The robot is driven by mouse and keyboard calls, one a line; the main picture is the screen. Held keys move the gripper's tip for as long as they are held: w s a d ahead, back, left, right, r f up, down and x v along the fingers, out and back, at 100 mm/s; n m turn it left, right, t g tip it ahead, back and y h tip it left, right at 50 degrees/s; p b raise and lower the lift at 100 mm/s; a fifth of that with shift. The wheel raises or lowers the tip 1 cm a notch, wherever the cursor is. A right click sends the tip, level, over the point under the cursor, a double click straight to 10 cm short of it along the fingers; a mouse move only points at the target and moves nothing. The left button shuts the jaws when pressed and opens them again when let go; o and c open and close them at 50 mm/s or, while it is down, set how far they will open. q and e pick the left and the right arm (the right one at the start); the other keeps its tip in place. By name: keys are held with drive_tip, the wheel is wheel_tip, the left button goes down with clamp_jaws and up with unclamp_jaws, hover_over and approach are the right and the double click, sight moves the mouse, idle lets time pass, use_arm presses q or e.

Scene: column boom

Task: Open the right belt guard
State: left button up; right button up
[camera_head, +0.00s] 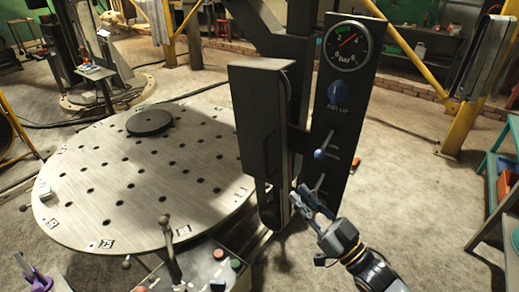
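The belt guard is a tall dark grey cover (260,140) standing at the right edge of the round table, left of the black gauge panel. A narrow gap with a light strip shows along its right edge; I cannot tell whether the cover is ajar. My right gripper (299,194) is at the lower right edge of the guard, with its fingers apart. Nothing shows between the fingers. I cannot tell whether a fingertip touches the guard.
The black panel (345,105) carries a pressure gauge (347,46), a blue knob (339,91) and a blue-tipped lever (320,154) just above my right gripper. The round perforated table (90,190) holds a black disc (149,122). A control box (205,265) stands in front.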

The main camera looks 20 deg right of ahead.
sight(267, 156)
drive_tip(key=p+x, duration=0.1)
drive_tip(key=x, duration=0.3)
drive_tip(key=p+x, duration=0.1)
drive_tip(key=x, duration=0.3)
drive_tip(key=r+p+x, duration=0.1)
drive_tip(key=p+x, duration=0.1)
drive_tip(key=x, duration=0.2)
drive_tip(key=shift+w+a+r, duration=0.1)
drive_tip(key=shift+r, duration=0.05)
drive_tip(key=shift+w+a+r, duration=0.15)
drive_tip(key=shift+w+a, duration=0.15)
drive_tip(key=shift+w, duration=0.2)
clamp_jaws()
